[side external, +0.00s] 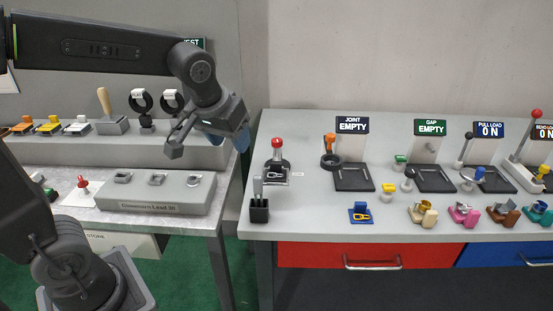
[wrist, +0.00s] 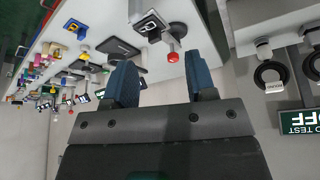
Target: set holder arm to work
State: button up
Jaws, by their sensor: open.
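My gripper (side external: 228,139) is open and empty, held in the air over the gap between the two benches. In the wrist view its two blue fingers (wrist: 162,80) are spread apart. No part is labelled holder arm, so I cannot tell which it is. A lever with a red ball knob (side external: 277,143) stands upright on a dark base on the right bench, right of my gripper; the wrist view shows the red knob (wrist: 172,57) beyond the fingers.
A black block with grey prongs (side external: 259,207) stands at the right bench's (side external: 310,222) front left. The left bench holds switches and a wooden handle (side external: 104,101).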

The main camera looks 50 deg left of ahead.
jog(key=w+a+f+n+g+y, duration=0.1)
jog(key=w+a+f+n, duration=0.2)
jog(key=w, duration=0.7)
jog(key=n, duration=0.2)
send_near(277, 158)
jog(key=shift+s+d+f+y, duration=0.15)
jog(key=shift+s+d+f, duration=0.05)
jog(key=shift+d, duration=0.15)
jog(key=shift+s+d+f+y, duration=0.15)
jog(key=shift+d+f, duration=0.05)
jog(key=shift+d, duration=0.2)
jog(key=x, duration=0.7)
jog(key=shift+a+f, duration=0.1)
jog(key=shift+f, duration=0.2)
grip_shut()
